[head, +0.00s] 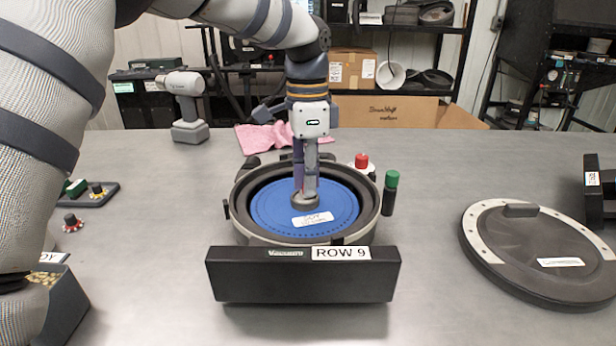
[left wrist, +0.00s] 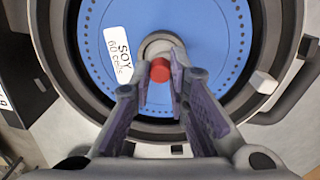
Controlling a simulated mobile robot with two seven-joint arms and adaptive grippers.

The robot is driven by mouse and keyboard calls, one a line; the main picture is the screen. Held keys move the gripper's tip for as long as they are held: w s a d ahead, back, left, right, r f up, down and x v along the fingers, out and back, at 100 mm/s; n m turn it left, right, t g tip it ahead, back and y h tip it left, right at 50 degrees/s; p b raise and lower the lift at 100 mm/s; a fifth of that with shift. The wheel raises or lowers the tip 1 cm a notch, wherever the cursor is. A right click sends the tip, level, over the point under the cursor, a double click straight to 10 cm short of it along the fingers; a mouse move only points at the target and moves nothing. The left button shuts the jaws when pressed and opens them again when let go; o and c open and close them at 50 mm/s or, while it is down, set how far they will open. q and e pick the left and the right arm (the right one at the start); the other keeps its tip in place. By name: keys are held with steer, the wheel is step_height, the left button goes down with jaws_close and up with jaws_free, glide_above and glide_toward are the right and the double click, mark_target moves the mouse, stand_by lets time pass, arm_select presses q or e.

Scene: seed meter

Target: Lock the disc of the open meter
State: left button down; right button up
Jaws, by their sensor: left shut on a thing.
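The open meter (head: 240,213) stands mid-table behind a black plate labelled "ROW 9" (head: 303,274). A blue disc (head: 269,212) with a "SOY 60 cells" label lies inside its dark round housing; the disc also shows in the left wrist view (left wrist: 210,35). My left gripper (head: 305,195) points straight down at the disc's centre. In the left wrist view its fingers (left wrist: 160,78) are shut on the hub knob, which has a red top (left wrist: 160,70) and a grey round base (left wrist: 157,43). My right gripper is not in view.
A round black lid (head: 535,250) lies on the right. A green-capped bottle (head: 390,193) and a red-capped item (head: 361,162) stand close to the meter's right.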

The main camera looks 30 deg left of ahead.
arm_select(q)
steer(key=c, duration=1.5)
jaws_free()
steer(key=r, duration=1.2)
steer(key=shift+w+a, duration=0.15)
steer(key=shift+w, duration=0.1)
